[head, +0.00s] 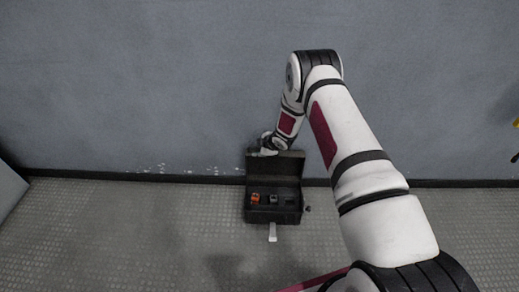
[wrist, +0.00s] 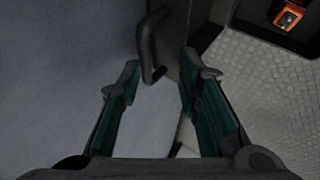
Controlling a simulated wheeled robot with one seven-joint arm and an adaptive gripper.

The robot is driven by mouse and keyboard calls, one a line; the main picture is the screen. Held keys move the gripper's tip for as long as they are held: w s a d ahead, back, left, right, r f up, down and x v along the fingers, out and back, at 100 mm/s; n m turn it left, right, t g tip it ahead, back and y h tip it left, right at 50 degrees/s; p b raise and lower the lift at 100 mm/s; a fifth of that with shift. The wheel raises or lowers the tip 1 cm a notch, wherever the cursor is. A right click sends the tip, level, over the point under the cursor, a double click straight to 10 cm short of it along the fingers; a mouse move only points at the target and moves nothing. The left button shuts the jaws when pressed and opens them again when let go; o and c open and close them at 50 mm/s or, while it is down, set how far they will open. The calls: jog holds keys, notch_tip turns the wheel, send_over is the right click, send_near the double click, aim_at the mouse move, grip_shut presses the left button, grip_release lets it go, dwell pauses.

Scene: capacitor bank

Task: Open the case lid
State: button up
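The dark case (head: 272,216) stands on the floor near the wall, with an orange item (head: 255,198) and a grey item (head: 273,199) inside. Its lid (head: 288,167) is raised, standing up at the back of the case. My gripper (head: 266,147) is at the lid's upper left edge. In the wrist view my gripper (wrist: 160,76) has its two fingers apart. A dark bar-like handle (wrist: 148,48) reaches between or just beyond the fingertips, beside the lid's edge; I cannot tell whether they touch. Part of the case interior with the orange item (wrist: 289,17) shows at the upper right.
The grey wall (head: 140,80) rises close behind the case, with a dark skirting (head: 110,175) at its foot. A white strip (head: 272,232) sticks out at the case's front. A grey panel (head: 8,188) stands at the far left. The textured floor (head: 130,235) to the left is clear.

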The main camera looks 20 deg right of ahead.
jog(key=shift+s+f, duration=0.1)
jog(key=shift+s, duration=0.05)
jog(key=v, duration=1.2)
